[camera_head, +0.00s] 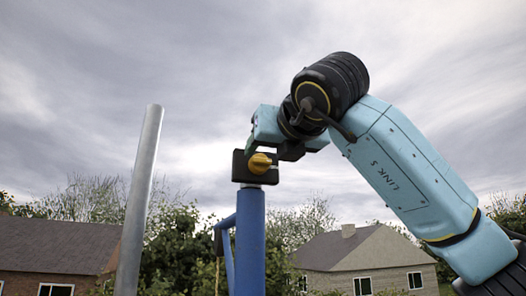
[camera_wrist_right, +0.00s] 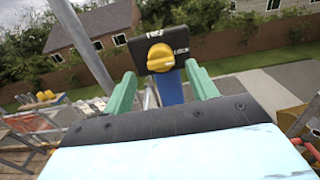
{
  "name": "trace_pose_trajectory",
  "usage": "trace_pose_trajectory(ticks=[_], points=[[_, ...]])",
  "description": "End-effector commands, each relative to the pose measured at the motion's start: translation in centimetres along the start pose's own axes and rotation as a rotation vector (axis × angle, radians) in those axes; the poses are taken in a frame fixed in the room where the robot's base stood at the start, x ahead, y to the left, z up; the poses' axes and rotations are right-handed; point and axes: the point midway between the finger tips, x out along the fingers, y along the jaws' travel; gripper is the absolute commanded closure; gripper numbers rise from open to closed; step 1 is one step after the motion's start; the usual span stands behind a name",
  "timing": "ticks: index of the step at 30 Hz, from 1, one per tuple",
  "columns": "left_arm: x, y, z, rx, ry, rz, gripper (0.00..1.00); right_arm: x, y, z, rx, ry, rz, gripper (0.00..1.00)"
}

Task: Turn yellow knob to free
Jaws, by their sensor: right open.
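The yellow knob (camera_head: 260,163) sits on a black box (camera_head: 240,168) at the top of a blue post (camera_head: 250,230). In the right wrist view the knob (camera_wrist_right: 160,58) faces me on its black plate (camera_wrist_right: 137,50), with small white lettering at the top and right. My right gripper (camera_wrist_right: 161,80) is open, its two green fingers to the left and right of the knob, and nothing is between them but the view of the knob and post. In the head view my right gripper is mostly hidden behind my wrist and the box. My left gripper is not in view.
A grey metal pole (camera_head: 140,200) stands left of the blue post, and it also shows in the right wrist view (camera_wrist_right: 85,45). Scaffolding (camera_wrist_right: 40,125) with yellow parts lies below left. Houses (camera_head: 365,258) and trees are in the background.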

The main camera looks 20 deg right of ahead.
Motion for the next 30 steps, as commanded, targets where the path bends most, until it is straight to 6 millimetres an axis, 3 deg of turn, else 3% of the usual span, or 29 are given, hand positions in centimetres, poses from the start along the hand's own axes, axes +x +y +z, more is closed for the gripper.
trace_pose_trajectory(ticks=[3, 9, 20, 30], points=[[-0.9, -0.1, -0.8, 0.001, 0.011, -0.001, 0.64, 2.2, 0.0, 0.2, 0.002, 0.003, -0.001, 0.42], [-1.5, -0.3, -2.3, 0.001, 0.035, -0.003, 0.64, 4.4, 0.0, 0.1, 0.001, 0.002, 0.001, 0.42], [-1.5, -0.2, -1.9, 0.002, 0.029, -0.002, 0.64, 4.9, 0.0, 0.0, 0.000, 0.000, 0.001, 0.42], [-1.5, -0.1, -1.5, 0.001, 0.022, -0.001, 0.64, 4.8, 0.0, 0.0, 0.001, 0.000, 0.001, 0.85]])
